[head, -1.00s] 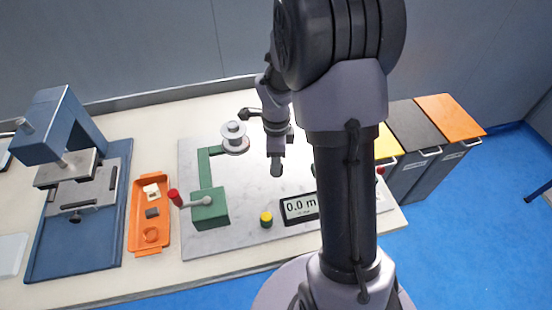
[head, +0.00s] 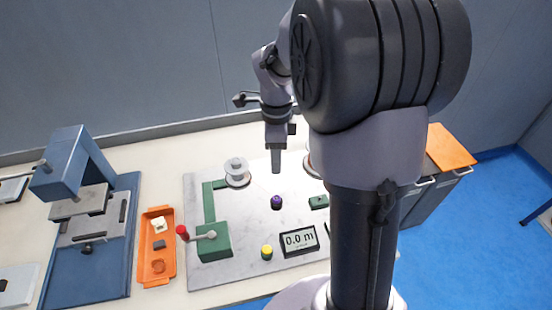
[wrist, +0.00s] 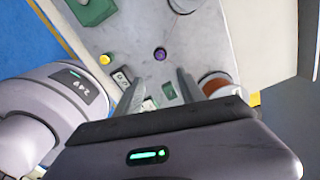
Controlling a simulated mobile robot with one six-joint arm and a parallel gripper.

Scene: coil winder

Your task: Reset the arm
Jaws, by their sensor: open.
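My gripper (head: 276,165) hangs above the grey plate (head: 250,255), jaws pointing down. It is seen nearly edge-on in the head view. In the wrist view its two fingers (wrist: 158,92) stand apart with nothing held between them. A small dark purple piece (head: 277,202) is on the plate below and apart from the gripper; it also shows in the wrist view (wrist: 160,54). The green winder (head: 214,243) with its red-knobbed crank and pale spool (head: 236,172) stands left of the gripper. My upper arm hides part of the plate's right side.
A yellow-topped button (head: 267,252), a meter (head: 299,240) and a green block (head: 318,202) are on the plate. An orange tray (head: 146,262) with small parts and a blue press (head: 85,170) stand left. Bins with an orange lid (head: 450,147) are at right.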

